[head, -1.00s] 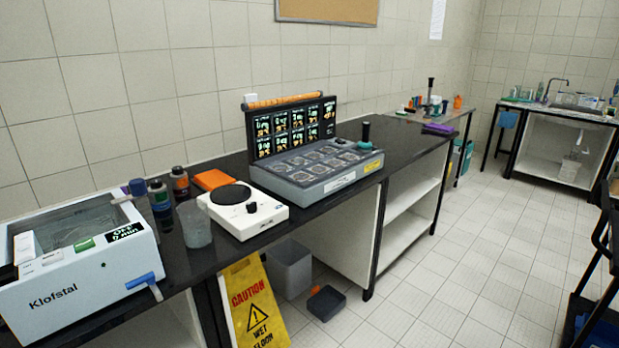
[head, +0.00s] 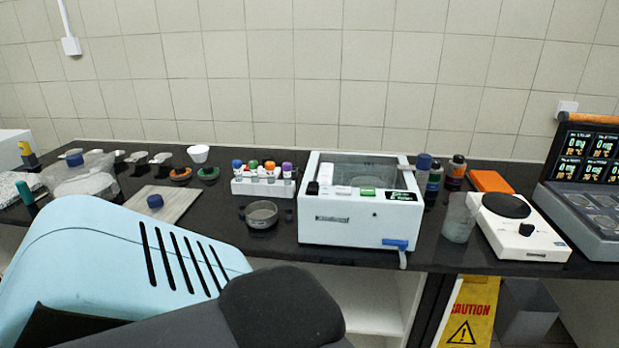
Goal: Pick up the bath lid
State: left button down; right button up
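The white bath (head: 350,220) stands on the black bench near the middle of the head view. Its top shows a clear, glassy area, and a blue tap sits low at its front right. A flat pale plate with a blue knob (head: 155,201) lies on the bench left of the bath; it looks like the bath lid. The plate's near edge is close to, and may be partly hidden by, a light blue slotted body in the foreground. Neither of my grippers shows.
A tube rack (head: 264,185) and a round sieve pan (head: 262,214) stand between plate and bath. A clear vessel with a blue knob (head: 74,160) is at left. A hotplate (head: 520,232) and beaker (head: 459,220) stand at right. A yellow caution sign (head: 470,312) is below.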

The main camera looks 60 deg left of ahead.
aim_at(168, 205)
jog(key=u, duration=2.9)
jog(key=z, duration=1.8)
jog(key=j+z, duration=0.35)
jog(key=k+j+z, duration=0.3)
jog(key=j, duration=0.25)
jog(key=i, duration=0.1)
